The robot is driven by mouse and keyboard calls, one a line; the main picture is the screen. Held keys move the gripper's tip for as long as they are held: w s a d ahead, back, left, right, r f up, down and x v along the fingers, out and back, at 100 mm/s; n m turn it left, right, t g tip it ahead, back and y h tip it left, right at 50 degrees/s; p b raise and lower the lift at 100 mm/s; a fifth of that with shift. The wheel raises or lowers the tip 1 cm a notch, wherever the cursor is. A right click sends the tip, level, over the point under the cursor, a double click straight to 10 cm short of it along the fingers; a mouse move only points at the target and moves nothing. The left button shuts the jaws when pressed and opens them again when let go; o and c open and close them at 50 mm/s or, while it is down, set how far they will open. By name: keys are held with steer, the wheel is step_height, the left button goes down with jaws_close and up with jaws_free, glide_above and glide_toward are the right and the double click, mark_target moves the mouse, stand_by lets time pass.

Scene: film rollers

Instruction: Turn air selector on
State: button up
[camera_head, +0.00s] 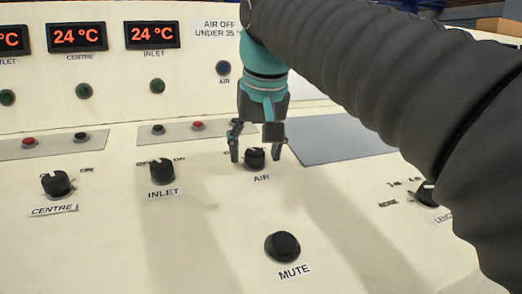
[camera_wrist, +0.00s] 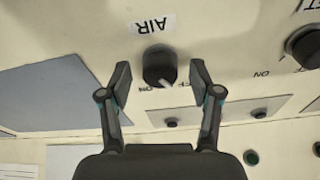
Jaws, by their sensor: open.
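The air selector is a black rotary knob (camera_head: 255,159) on the sloping cream panel, above its AIR label. In the wrist view the knob (camera_wrist: 159,66) sits between the ON and OFF marks, and its white pointer slants toward the OFF side. My gripper (camera_head: 259,150) points down over the knob with one finger on each side. The wrist view shows my gripper (camera_wrist: 160,76) open, with gaps between both fingers and the knob. In the head view the fingers and arm partly cover the ON and OFF marks.
The INLET knob (camera_head: 162,171) and CENTRE knob (camera_head: 57,184) stand to the left. The black MUTE button (camera_head: 282,247) is in front. A flat grey plate (camera_head: 335,139) lies to the right. The AIR lamp (camera_head: 223,68) is dark blue on the rear panel.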

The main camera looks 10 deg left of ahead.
steer(key=c, duration=1.2)
steer(key=shift+o, duration=0.3)
steer(key=shift+r+m+p, duration=0.1)
steer(key=shift+m+p, duration=0.25)
steer(key=shift+m, duration=0.05)
steer(key=shift+m+h+p, duration=0.3)
steer(key=shift+m+p, duration=0.4)
steer(key=shift+m, duration=0.3)
steer(key=m+p, duration=0.2)
steer(key=m, duration=0.1)
steer(key=shift+a+m+h, duration=0.1)
steer(key=shift+m+h, duration=0.2)
steer(key=m+p, duration=0.1)
steer(key=m, duration=0.4)
steer(key=shift+a+m+h, duration=0.1)
steer(key=shift+m+h, duration=0.2)
steer(key=shift+h, duration=0.1)
